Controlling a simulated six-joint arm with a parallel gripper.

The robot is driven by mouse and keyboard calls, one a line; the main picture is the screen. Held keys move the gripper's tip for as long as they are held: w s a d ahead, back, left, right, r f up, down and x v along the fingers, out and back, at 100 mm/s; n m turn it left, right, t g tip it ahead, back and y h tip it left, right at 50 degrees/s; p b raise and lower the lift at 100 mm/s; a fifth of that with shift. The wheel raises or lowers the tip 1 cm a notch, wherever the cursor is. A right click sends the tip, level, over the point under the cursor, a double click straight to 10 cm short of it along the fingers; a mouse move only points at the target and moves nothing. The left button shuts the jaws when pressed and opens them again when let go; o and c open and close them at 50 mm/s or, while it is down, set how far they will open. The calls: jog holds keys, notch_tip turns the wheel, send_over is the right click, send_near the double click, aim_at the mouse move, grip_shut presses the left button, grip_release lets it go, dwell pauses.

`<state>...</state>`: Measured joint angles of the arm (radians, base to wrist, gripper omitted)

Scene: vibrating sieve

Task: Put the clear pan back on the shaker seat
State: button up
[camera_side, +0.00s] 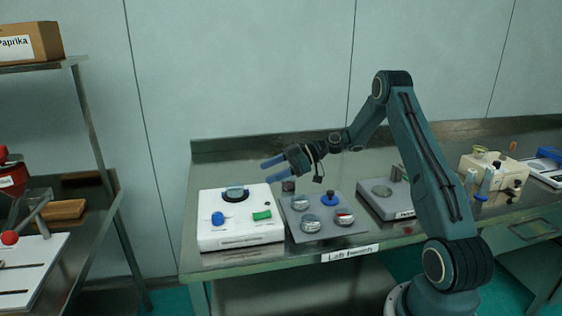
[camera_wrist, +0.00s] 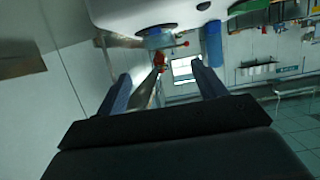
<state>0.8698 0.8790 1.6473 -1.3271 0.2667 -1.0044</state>
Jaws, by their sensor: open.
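The shaker (camera_side: 240,233) is a white box at the left end of the bench, with a blue knob (camera_side: 217,218) and a green switch (camera_side: 261,215). Its dark round seat (camera_side: 236,198) is on top, with a bluish disc-like piece over it; I cannot tell whether that is a pan. A grey tray (camera_side: 325,233) to its right holds several round pieces, including a clear-looking pan (camera_side: 310,223). Which one is the clear pan is unclear. My gripper (camera_side: 272,171) is open and empty, above and behind the gap between shaker and tray. Its spread fingers show in the wrist view (camera_wrist: 162,86).
A blue-topped piece (camera_side: 330,199) and a red-marked round piece (camera_side: 344,217) share the tray. A grey device (camera_side: 385,200) stands right of the tray, and a beige device (camera_side: 492,172) is farther right. A metal shelf (camera_side: 45,66) is at left. Space above the shaker looks clear.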

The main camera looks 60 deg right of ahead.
jog(key=shift+r, duration=0.1)
dwell(0.6)
jog(key=shift+a+r, duration=0.2)
jog(key=shift+a, duration=0.05)
jog(key=s+a+r+m+g+h, duration=0.1)
jog(key=s+a+r+g+h, duration=0.2)
jog(key=a+r, duration=0.4)
jog(key=s+a+r+m+g+h, duration=0.15)
jog(key=s+a+r, duration=0.3)
jog(key=a, duration=0.45)
jog(key=s+a+r+m+h, duration=0.1)
jog(key=s+m+h, duration=0.1)
jog(key=s, duration=0.9)
jog(key=s+a+r+m+h, duration=0.1)
jog(key=s+a+m+h, duration=0.1)
jog(key=s, duration=1)
jog(key=shift+s+m+h, duration=0.2)
jog(key=shift+m+h, duration=0.45)
jog(key=shift+m, duration=0.6)
